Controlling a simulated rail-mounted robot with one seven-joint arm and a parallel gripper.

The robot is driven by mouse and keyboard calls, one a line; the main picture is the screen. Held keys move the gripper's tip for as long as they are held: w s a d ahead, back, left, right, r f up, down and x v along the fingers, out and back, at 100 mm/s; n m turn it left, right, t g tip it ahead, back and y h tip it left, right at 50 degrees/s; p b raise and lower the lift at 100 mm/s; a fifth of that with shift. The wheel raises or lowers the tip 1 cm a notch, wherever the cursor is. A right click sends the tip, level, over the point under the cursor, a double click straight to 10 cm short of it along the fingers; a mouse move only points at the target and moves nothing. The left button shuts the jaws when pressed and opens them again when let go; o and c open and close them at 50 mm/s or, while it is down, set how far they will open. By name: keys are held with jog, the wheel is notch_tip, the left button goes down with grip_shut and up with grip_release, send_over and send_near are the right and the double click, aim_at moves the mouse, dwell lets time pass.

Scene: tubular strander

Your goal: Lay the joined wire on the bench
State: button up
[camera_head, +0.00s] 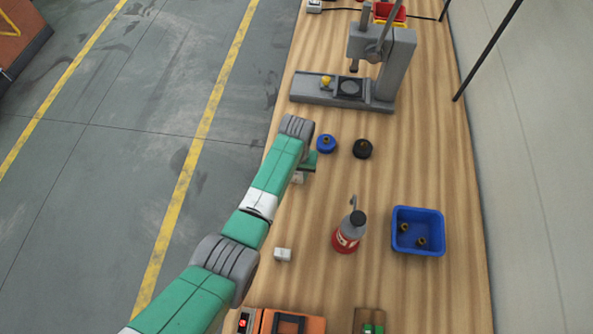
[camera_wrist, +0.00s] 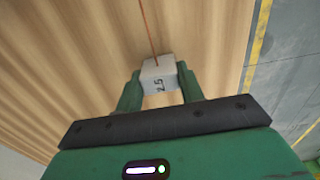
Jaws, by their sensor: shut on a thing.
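My gripper (camera_wrist: 160,92) is shut on a small white block (camera_wrist: 158,72) with dark digits that look like 2.5. A thin copper-coloured wire (camera_wrist: 148,28) runs from the far side of the block up out of the wrist view. In the head view my gripper (camera_head: 302,173) is over the left side of the wooden bench (camera_head: 400,180), with a bit of the white block (camera_head: 297,178) showing under it. The wire cannot be made out in the head view. I cannot tell whether the block touches the bench.
Another white block (camera_head: 283,254) lies nearer on the bench. A blue spool (camera_head: 326,143) and a black spool (camera_head: 362,149) stand right of my gripper. A red bottle (camera_head: 347,236), a blue bin (camera_head: 418,248) and a grey press (camera_head: 390,70) stand around. The bench centre is mostly clear.

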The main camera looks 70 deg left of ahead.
jog(key=o, duration=1)
jog(key=shift+c, duration=0.2)
jog(key=shift+r, duration=0.1)
notch_tip(320, 180, up, 8)
jog(key=shift+f+p, duration=0.15)
jog(key=shift+p, duration=0.65)
